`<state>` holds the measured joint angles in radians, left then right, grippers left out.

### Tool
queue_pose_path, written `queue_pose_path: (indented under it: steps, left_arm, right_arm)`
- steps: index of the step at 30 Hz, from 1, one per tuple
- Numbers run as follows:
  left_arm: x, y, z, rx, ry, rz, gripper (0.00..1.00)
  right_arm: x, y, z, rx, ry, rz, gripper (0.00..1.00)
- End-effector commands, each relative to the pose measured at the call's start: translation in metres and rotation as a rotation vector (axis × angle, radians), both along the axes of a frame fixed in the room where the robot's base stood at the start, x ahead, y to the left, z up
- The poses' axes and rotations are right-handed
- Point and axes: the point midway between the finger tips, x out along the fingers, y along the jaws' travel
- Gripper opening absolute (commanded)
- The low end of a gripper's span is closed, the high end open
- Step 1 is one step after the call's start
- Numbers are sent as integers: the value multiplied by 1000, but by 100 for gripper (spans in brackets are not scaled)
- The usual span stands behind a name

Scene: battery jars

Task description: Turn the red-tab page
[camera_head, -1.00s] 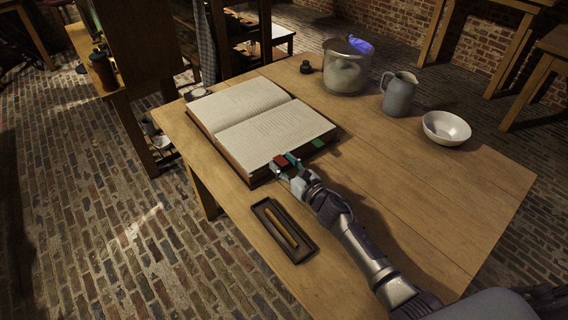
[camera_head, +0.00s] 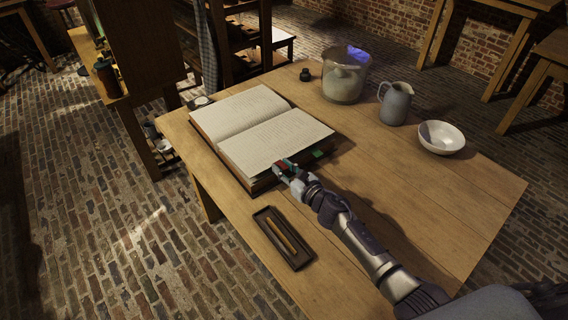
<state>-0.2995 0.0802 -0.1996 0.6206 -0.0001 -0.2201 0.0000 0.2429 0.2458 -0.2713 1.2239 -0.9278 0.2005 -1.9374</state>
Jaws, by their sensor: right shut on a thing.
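An open book (camera_head: 275,142) with written pages lies on the wooden table. A red tab (camera_head: 279,165) shows at the book's near right edge, partly hidden by my right gripper (camera_head: 284,166). My right gripper is shut on the red-tab page at that edge. A green tab (camera_head: 318,153) sticks out farther along the same edge, to the right of the gripper. The page edge near the gripper looks slightly raised. My left gripper is not in view.
A dark tray (camera_head: 283,238) with a pencil-like stick lies in front of the book. A large pot (camera_head: 343,82), a grey jug (camera_head: 395,103), a white bowl (camera_head: 441,137) and a small dark inkwell (camera_head: 305,74) stand behind. The table's right part (camera_head: 440,200) is clear.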

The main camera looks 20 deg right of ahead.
Motion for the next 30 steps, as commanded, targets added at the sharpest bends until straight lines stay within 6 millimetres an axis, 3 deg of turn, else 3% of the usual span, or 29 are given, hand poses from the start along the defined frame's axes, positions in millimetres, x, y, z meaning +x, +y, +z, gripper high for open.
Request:
queue_pose_path:
  steps: [1, 7, 20, 30]
  left_arm:
    - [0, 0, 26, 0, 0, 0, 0]
    - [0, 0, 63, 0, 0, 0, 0]
    - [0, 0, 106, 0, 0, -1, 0]
    - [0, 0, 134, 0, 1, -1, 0]
  right_arm:
    - [1, -1, 19, -14, 20, 1, 0]
    - [4, 0, 36, -42, 94, 1, 0]
    - [14, 4, 68, -53, 143, -1, 0]
    - [31, 10, 108, -54, 139, 0, 0]
